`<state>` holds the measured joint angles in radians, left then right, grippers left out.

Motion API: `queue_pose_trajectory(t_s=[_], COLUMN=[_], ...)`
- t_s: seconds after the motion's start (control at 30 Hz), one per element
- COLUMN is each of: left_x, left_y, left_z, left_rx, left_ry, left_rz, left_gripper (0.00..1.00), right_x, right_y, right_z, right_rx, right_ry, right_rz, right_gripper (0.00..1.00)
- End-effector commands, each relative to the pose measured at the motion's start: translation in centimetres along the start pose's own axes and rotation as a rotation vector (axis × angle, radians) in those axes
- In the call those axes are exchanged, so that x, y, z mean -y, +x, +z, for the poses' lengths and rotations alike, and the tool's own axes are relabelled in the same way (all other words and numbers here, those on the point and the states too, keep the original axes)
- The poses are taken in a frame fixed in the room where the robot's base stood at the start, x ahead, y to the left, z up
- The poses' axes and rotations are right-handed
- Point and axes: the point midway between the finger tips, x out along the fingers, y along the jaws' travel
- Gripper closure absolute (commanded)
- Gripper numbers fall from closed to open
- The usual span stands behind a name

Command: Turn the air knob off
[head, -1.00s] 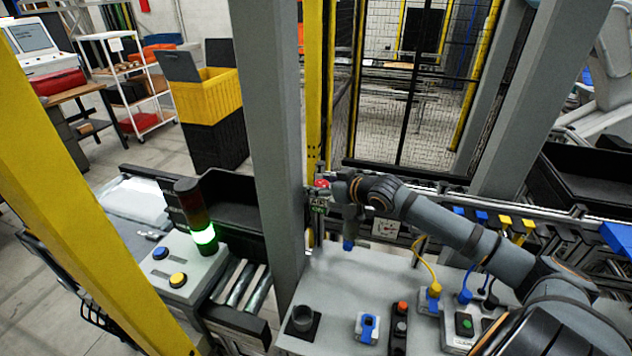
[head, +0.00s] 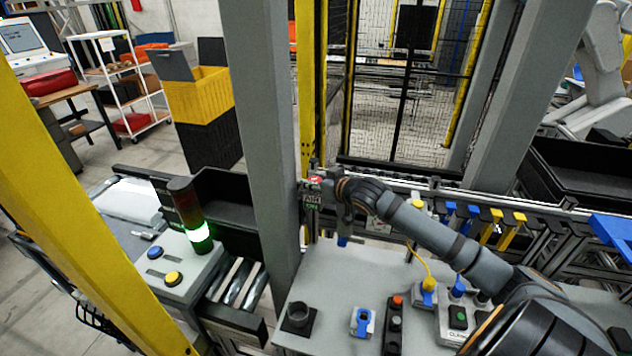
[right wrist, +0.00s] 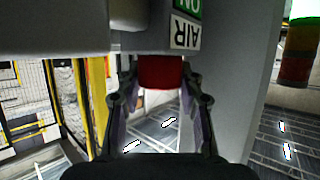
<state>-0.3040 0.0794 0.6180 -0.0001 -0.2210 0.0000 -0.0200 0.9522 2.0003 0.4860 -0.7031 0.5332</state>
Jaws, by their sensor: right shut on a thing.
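The red air knob (right wrist: 160,72) sits between the two fingers of my right gripper (right wrist: 160,85) in the right wrist view, with a finger on each side of it. My gripper is shut on the knob. A label (right wrist: 186,32) with white "AIR" and green "ON" parts is just above it. In the head view, the right gripper (head: 326,186) is at the grey post, and a little red of the knob (head: 315,180) shows beside it. The knob's exact angle is hard to tell. My left gripper is not in view.
The grey post (head: 262,130) stands left of the gripper. Below is a grey bench top (head: 335,275) with a dark round holder (head: 298,316), a blue-and-white part (head: 361,321) and a button box (head: 393,325). A lit green signal tower (head: 197,232) stands left.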

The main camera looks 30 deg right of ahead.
Motion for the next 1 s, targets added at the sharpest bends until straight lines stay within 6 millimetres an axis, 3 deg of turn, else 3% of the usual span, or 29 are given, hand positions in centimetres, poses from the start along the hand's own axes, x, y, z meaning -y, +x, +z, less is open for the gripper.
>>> queue_pose_trajectory(t_s=[1.0], left_x=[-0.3], left_y=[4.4], left_z=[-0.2], left_rx=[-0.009], left_ry=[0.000], left_rz=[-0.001], left_gripper=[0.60], right_x=[0.1], right_y=[0.2], right_z=[0.3], right_rx=[0.004], right_ry=[0.338], right_rz=[0.807], right_gripper=[0.94])
